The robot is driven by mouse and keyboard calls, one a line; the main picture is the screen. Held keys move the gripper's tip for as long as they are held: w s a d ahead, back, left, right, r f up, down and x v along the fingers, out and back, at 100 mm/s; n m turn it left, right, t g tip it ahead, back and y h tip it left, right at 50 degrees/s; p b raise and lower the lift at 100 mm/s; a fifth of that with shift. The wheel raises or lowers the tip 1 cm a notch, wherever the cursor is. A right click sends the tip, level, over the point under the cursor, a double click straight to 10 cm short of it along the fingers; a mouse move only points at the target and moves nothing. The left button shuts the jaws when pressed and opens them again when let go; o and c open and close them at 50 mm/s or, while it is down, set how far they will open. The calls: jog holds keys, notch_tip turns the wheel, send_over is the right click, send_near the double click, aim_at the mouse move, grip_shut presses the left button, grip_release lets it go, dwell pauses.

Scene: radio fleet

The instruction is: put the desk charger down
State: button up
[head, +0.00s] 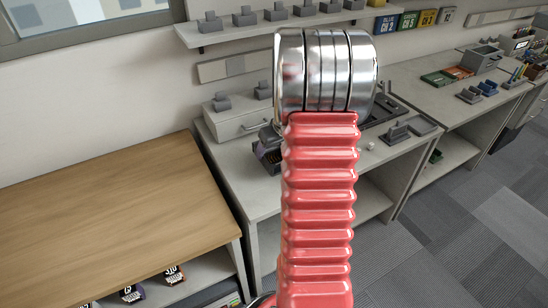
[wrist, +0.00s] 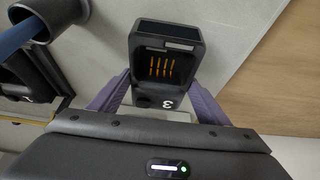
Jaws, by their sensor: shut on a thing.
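The desk charger (wrist: 167,65) is a dark block with an open pocket, a row of gold contacts inside and a white 3 on it. My gripper (wrist: 157,92) has purple fingers, one on each side of the charger, and is shut on it. In the head view a bit of the purple gripper (head: 262,150) and the dark charger (head: 273,166) show left of my red arm, over the grey desk (head: 240,185). My arm hides most of both. I cannot tell whether the charger touches the desk top.
A wooden table (head: 100,200) stands at the left. A grey drawer unit (head: 238,122) carrying small grey chargers is at the desk's back. A dark cup (wrist: 48,18) with a blue thing shows in the wrist view.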

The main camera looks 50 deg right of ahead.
aim_at(273, 158)
jog(key=shift+f, duration=1.8)
jog(key=shift+f, duration=0.1)
jog(key=o, duration=1.3)
jog(key=v, duration=1.2)
jog(key=shift+a, duration=0.1)
